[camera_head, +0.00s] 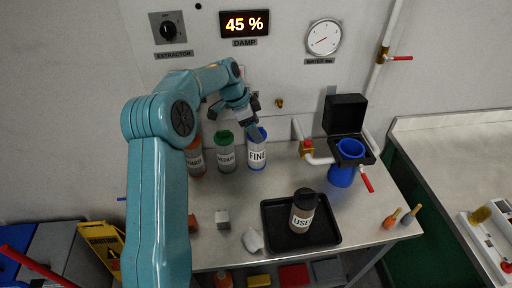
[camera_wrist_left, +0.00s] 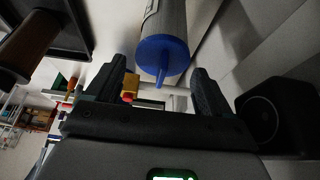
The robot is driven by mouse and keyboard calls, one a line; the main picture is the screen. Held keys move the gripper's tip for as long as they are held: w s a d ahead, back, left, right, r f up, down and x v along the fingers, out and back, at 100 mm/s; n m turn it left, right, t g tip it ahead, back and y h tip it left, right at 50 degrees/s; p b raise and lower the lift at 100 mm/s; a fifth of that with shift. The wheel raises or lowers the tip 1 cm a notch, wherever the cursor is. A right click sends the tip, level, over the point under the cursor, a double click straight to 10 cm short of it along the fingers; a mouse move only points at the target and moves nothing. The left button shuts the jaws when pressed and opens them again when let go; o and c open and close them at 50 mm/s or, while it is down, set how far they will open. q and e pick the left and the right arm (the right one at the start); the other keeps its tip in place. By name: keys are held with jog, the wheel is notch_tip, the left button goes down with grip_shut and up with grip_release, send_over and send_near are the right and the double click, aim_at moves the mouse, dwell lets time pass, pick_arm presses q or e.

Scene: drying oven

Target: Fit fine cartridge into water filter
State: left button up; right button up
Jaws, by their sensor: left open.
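The fine cartridge (camera_head: 257,158), grey-white with a blue top and a FINE label, stands upright at the back of the bench. My left gripper (camera_head: 254,130) is open just above its top. In the left wrist view the blue end of the cartridge (camera_wrist_left: 165,56) shows between the two spread fingers of the left gripper (camera_wrist_left: 160,72); I cannot tell whether they touch it. The water filter is a blue housing (camera_head: 342,174) to the right, with its black lid (camera_head: 345,113) swung open. My right gripper is in neither view.
A brown cartridge labelled USED (camera_head: 303,212) stands on a black tray (camera_head: 272,243) in front. A grey cartridge with a green top (camera_head: 226,155) and a brown one (camera_head: 195,160) stand left of the fine cartridge. A pipe with a red-handled valve (camera_head: 307,146) runs beside the filter.

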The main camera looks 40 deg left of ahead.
pick_arm(q)
jog(key=shift+x, duration=0.85)
jog(key=shift+r, duration=0.2)
jog(key=c, duration=1)
jog(key=shift+w, duration=0.15)
jog(key=shift+c, duration=1.3)
jog(key=shift+r, duration=0.1)
